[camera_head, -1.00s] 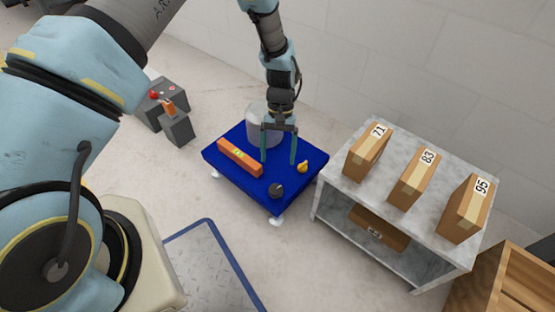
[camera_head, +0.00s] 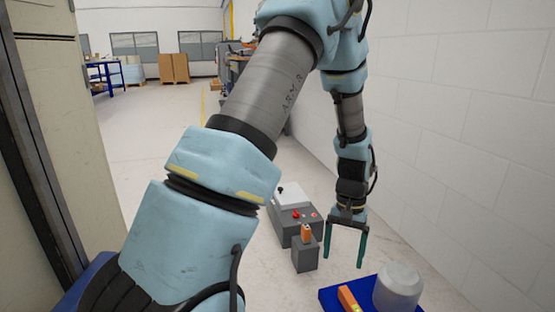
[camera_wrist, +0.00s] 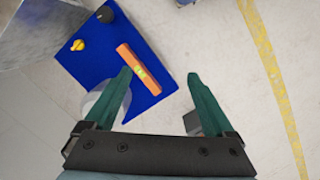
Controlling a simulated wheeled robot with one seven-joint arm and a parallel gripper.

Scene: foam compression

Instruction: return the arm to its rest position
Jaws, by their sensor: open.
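My gripper (camera_head: 346,242) hangs from my raised arm and points down, with its two green fingers apart and nothing between them. In the head view it is above and left of the blue table (camera_head: 330,297), close to the grey machine in the picture. In the wrist view my gripper (camera_wrist: 160,95) is open, and one fingertip overlaps the edge of the blue table (camera_wrist: 100,62). The orange level (camera_wrist: 138,70) lies on that table, beside a clear rounded container (camera_wrist: 92,103) partly hidden by the finger.
A grey machine (camera_head: 292,222) with red knobs and a grey block (camera_head: 305,258) bearing an orange item stand on the floor. A yellow knob-like piece (camera_wrist: 78,45) and a dark round knob (camera_wrist: 105,14) are on the blue table. A white block wall (camera_head: 470,130) rises at right.

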